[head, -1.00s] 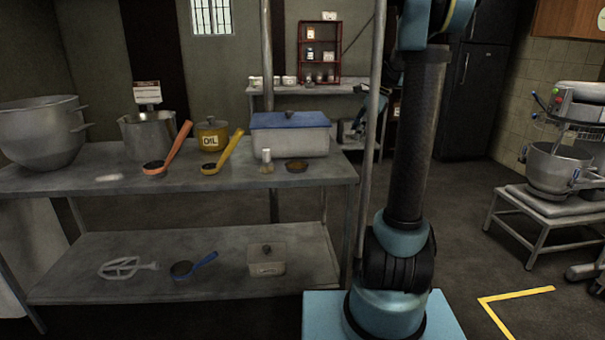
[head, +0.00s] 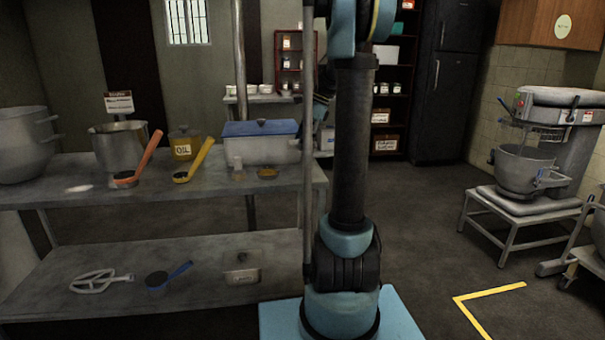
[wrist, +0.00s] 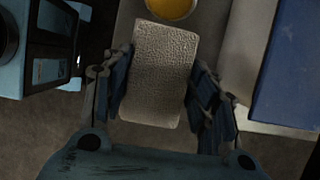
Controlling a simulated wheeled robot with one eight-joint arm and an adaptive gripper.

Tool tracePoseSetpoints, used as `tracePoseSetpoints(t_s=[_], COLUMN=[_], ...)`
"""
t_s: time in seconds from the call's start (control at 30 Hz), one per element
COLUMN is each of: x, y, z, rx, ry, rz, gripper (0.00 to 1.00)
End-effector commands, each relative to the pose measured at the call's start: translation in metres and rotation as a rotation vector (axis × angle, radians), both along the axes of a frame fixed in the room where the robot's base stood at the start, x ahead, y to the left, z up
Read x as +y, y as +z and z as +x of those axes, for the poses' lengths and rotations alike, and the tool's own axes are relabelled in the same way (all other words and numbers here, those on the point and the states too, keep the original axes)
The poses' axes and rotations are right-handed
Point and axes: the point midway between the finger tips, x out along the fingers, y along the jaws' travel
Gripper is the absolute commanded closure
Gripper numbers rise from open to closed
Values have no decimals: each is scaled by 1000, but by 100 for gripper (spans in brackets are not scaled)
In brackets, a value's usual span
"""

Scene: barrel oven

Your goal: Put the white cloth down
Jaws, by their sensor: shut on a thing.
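The white cloth (wrist: 158,72) shows in the wrist view as a pale, bumpy-textured rectangular piece. My gripper (wrist: 158,80) has one dark blue finger on each side of it and is shut on it. The cloth extends beyond the fingers toward the top of the picture, near a round yellow-orange dish (wrist: 171,7). Whether the cloth touches any surface below cannot be told. In the head view the cloth and my gripper cannot be made out; my arm covers part of that area.
The steel table (head: 215,190) carries a blue-lidded box (head: 262,148), an oil pot (head: 185,143), two ladles, a steel pot (head: 118,145) and a small brown dish (head: 267,172). In the wrist view a blue lid (wrist: 290,75) lies right of the cloth. Open floor (head: 425,240) lies right of my arm.

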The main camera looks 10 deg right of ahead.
Motion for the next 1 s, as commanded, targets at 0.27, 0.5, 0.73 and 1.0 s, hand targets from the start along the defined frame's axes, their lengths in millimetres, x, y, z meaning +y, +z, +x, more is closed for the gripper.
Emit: tracePoseSetpoints(t_s=[0.27,0.5,0.73,1.0], x=[0,-1,-1,0], y=[-42,-61,-88,-91], z=[0,0,0,0], rx=[0,0,-1,0], ry=[-1,-1,-1,0], rz=[0,0,0,0], gripper=[69,69,69,69])
